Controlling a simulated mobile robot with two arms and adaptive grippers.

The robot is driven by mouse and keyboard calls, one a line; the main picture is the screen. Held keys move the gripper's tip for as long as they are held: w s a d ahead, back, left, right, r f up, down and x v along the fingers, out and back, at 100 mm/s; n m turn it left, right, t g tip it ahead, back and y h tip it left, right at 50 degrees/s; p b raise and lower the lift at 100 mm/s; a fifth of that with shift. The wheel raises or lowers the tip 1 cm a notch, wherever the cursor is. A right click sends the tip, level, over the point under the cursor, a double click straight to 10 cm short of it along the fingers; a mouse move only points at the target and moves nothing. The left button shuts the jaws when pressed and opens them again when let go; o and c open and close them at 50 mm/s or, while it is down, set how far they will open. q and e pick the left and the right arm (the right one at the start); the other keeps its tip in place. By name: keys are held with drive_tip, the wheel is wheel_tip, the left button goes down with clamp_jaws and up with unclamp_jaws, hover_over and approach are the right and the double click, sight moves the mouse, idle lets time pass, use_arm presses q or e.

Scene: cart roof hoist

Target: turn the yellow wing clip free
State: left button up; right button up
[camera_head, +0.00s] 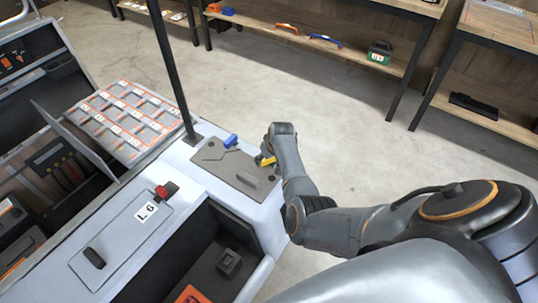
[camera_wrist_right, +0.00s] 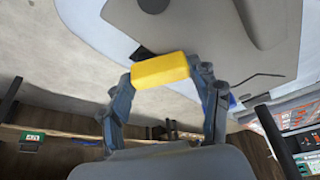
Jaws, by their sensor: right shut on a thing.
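The yellow wing clip (camera_head: 265,160) stands at the right edge of a grey panel (camera_head: 222,168) on the cart's top. In the right wrist view the yellow wing clip (camera_wrist_right: 160,70) lies between the two fingertips of my right gripper (camera_wrist_right: 163,78), which is shut on it. In the head view my right gripper (camera_head: 268,151) reaches the clip from the far right side, and its fingers are partly hidden. A blue clip (camera_head: 230,140) sits at the panel's far edge, apart from my gripper. My left gripper is in neither view.
A dark post (camera_head: 172,70) rises beside the panel. A red clip (camera_head: 166,189) sits by a lid marked L6 (camera_head: 120,237). A tray of labelled compartments (camera_head: 125,117) is at left. Shelves and tables stand at the back. The floor (camera_head: 300,85) behind the cart is clear.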

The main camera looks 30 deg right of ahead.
drive_tip(key=m+h, duration=0.1)
drive_tip(key=m, duration=0.1)
drive_tip(key=shift+w+m, duration=0.2)
drive_tip(key=shift+m, duration=0.2)
drive_tip(key=m, duration=0.1)
drive_tip(key=m+h, duration=0.1)
drive_tip(key=shift+w+f+m+g+b, duration=0.15)
drive_tip(key=shift+w+m+g+b, duration=0.1)
drive_tip(key=shift+m+g+b, duration=0.15)
drive_tip(key=m, duration=0.1)
drive_tip(key=m+b, duration=0.1)
drive_tip(key=m+g+h+b, duration=0.1)
drive_tip(key=shift+w+d+f, duration=0.1)
drive_tip(key=shift+w, duration=0.15)
drive_tip(key=shift+w+d+m+g+h+b, duration=0.15)
drive_tip(key=shift+m+g+b, duration=0.15)
drive_tip(key=shift+m+b, duration=0.6)
drive_tip(key=shift+m+g+h+b, duration=0.15)
drive_tip(key=shift+m+g+b, duration=0.15)
drive_tip(key=shift+m+b, duration=0.55)
drive_tip(key=shift+m, duration=0.25)
drive_tip(key=o, duration=1.1)
drive_tip(key=shift+o, duration=0.2)
drive_tip(key=shift+r, duration=0.2)
drive_tip(key=shift+r, duration=0.1)
drive_tip(key=v, duration=1.1)
drive_tip(key=shift+a+r, duration=0.25)
drive_tip(key=shift+r, duration=0.1)
